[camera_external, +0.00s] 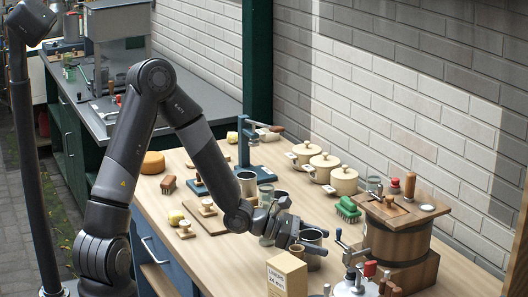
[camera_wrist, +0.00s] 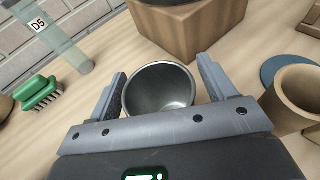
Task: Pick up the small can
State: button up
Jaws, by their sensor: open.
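A small metal can (camera_wrist: 158,90), round and open-topped with a grey inside, stands between the two fingers of my gripper (camera_wrist: 162,68) in the wrist view. The fingers are apart, one on each side of the can. Small gaps seem to show between them and the can, though contact is hard to judge. In the external view the silver can (camera_external: 312,237) is at the end of my gripper (camera_external: 303,239) over the wooden worktop, partly covered by the fingers. The can's lower part is hidden in the wrist view.
A wooden block (camera_wrist: 195,22) lies just beyond the can. A tan cup (camera_wrist: 293,98) stands right. A green brush (camera_wrist: 42,93) and a tube marked D5 (camera_wrist: 62,40) are left. Externally, a cardboard box (camera_external: 286,277) stands in front and a barrel (camera_external: 395,238) right.

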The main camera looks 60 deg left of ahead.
jog(key=c, duration=1.1)
jog(key=shift+r, duration=0.1)
